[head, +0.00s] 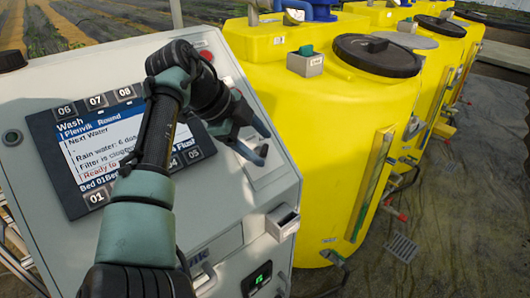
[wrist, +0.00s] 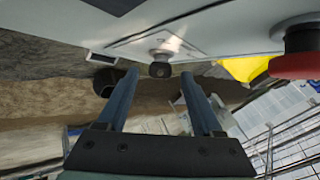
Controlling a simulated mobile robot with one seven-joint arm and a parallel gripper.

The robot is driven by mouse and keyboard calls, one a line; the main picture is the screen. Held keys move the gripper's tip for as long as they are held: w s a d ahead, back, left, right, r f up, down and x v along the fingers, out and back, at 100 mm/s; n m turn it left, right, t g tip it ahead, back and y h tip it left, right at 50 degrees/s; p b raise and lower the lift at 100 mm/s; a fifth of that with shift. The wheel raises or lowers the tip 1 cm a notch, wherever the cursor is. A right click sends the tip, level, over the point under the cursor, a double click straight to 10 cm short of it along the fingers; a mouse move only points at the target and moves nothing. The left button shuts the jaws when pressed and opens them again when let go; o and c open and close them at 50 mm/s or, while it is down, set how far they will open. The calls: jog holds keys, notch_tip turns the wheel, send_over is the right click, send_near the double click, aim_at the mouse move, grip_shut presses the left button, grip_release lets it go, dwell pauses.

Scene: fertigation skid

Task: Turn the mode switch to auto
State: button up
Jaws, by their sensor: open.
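The mode switch (wrist: 160,69), seen in the wrist view, looks like a small dark knob on a silvery collar, mounted on a pale plate on the grey cabinet face. My gripper (wrist: 160,76) is open, and the knob appears between its two fingertips, at or just past their ends. I cannot tell whether either finger touches it. In the head view my gripper (head: 261,147) hangs over the right part of the sloping panel. The knob is hidden there behind the fingers, and its pointing direction cannot be read.
A red button (wrist: 295,50) stands out to the right of the fingers; it also shows in the head view (head: 207,56). A display screen (head: 75,150) is partly behind my arm. A yellow tank (head: 330,150) stands close at the cabinet's right. A small box (head: 283,222) juts from the cabinet below.

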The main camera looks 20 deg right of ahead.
jog(key=b+v, duration=0.1)
jog(key=v, duration=0.8)
jog(key=shift+a+r, duration=0.25)
jog(key=shift+a, duration=0.1)
